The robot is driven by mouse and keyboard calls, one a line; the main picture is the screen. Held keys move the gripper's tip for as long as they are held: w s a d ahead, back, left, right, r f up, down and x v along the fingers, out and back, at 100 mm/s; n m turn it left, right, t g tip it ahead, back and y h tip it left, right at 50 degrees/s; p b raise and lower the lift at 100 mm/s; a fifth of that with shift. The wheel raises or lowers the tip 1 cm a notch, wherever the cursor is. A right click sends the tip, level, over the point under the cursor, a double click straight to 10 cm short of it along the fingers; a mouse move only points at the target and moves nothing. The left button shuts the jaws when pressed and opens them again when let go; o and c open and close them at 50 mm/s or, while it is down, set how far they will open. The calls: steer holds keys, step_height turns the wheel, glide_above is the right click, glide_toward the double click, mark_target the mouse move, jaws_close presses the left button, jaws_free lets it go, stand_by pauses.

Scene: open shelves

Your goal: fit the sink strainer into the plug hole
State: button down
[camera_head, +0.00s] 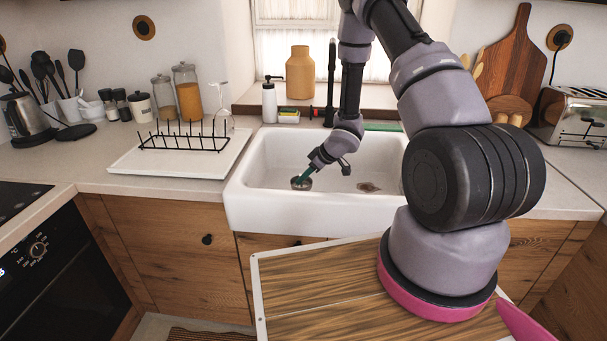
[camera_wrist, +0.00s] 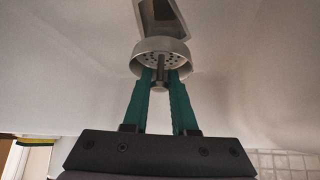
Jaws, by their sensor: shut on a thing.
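The sink strainer (camera_wrist: 160,50) is a round metal cup with small holes and a central stem. My gripper (camera_wrist: 161,82) has its teal fingers shut on the stem. In the head view my gripper (camera_head: 309,177) reaches down into the white sink (camera_head: 262,208), and the strainer (camera_head: 301,185) shows at its tip, at the left of the basin. I cannot tell whether the strainer touches the basin floor. The plug hole (camera_head: 369,187) lies to the right of the strainer, apart from it. A metal-edged recess (camera_wrist: 163,14), seemingly the plug hole, shows beyond the strainer in the wrist view.
A white drying tray (camera_head: 130,165) with a black rack (camera_head: 185,142) and a glass stands left of the sink. Behind the sink are a soap bottle (camera_head: 269,102), a tan vase (camera_head: 299,73) and a dark tap (camera_head: 331,85). The sink walls surround my gripper.

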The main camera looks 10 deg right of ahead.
steer(key=shift+f, duration=2.15)
steer(key=shift+f, duration=1.9)
steer(key=c, duration=0.6)
jaws_free()
steer(key=v, duration=1.1)
steer(key=shift+w+r, duration=0.1)
